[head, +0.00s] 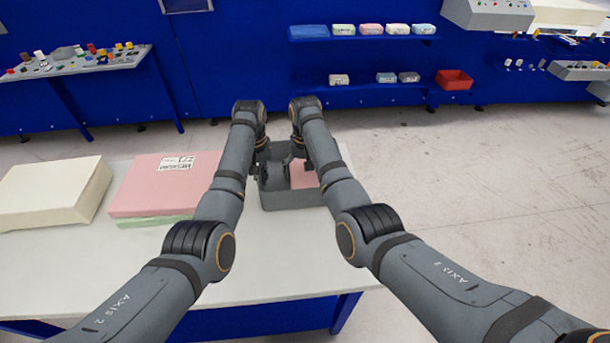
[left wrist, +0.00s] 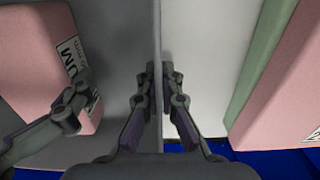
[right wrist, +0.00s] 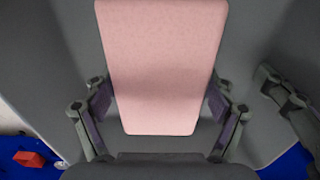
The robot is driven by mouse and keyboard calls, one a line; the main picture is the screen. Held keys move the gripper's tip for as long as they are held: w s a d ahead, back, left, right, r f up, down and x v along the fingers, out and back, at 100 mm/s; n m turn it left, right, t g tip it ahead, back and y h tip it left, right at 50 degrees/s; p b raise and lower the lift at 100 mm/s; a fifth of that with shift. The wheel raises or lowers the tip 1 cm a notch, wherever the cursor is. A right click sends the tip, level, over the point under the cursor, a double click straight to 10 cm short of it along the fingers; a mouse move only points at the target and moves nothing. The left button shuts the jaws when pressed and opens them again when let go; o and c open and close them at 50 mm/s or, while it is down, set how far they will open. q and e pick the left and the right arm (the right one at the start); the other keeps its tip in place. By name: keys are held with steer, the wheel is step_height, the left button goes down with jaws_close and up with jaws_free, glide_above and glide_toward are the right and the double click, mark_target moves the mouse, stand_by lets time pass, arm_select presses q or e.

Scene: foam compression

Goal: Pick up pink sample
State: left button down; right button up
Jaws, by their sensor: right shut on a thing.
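The pink sample (right wrist: 163,70) is a flat-faced foam block inside the grey bin (head: 292,198); its printed label shows in the left wrist view, where the sample (left wrist: 50,60) is at the left. My right gripper (right wrist: 160,100) is shut on it, one finger at each side. Whether it touches the bin floor cannot be told. My left gripper (left wrist: 158,68) has its fingertips close together on either side of the bin's wall, gripping it. In the head view both grippers are over the bin, partly hidden by the arms.
On the white table (head: 190,268), a large pink foam block (head: 155,185) on a green one (head: 155,221) and a cream block (head: 50,192) lie left of the bin. Blue shelves (head: 365,87) with small samples and a red bin (head: 454,80) stand behind, across open floor.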

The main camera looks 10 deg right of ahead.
steer(key=shift+r, duration=0.1)
step_height(320, 180, up, 10)
steer(key=shift+f, duration=0.1)
arm_select(q)
steer(key=c, duration=1.4)
jaws_free()
steer(key=shift+c, duration=0.2)
step_height(320, 180, up, 12)
steer(key=shift+f, duration=0.1)
arm_select(e)
steer(key=shift+s+f, duration=0.1)
